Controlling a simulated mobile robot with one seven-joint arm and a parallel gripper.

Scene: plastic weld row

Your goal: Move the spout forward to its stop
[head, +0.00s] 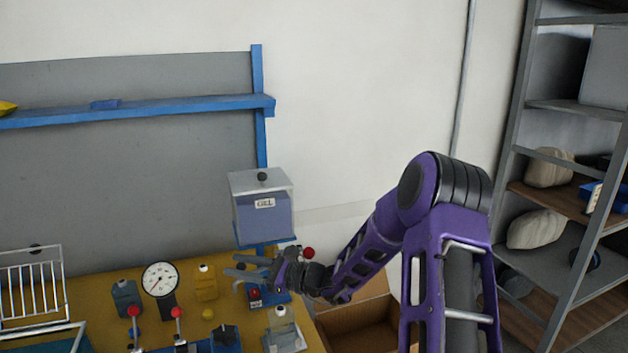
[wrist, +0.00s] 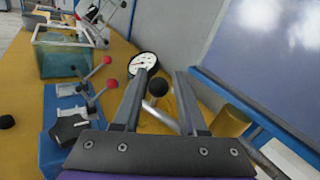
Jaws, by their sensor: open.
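The gel dispenser (head: 262,210) is a clear box of bluish gel with a black top knob, on a blue stand at the back right of the yellow table. My gripper (head: 240,266) is open in front of the stand, its fingers pointing left. In the wrist view, a black ball (wrist: 158,87) and a pale rod (wrist: 162,118) show between the open fingers (wrist: 160,76). They may be the spout's handle; I cannot tell for sure, nor whether a finger touches them. The spout itself is not clearly visible in the head view, where my gripper covers that area.
A dial gauge (head: 160,280), a dark bottle (head: 126,298) and a yellow bottle (head: 206,283) stand left of my gripper. Red-knobbed levers (head: 178,313) stand in front. A red ball (head: 308,253) shows beside my wrist. An open cardboard box (head: 358,325) lies right of the table.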

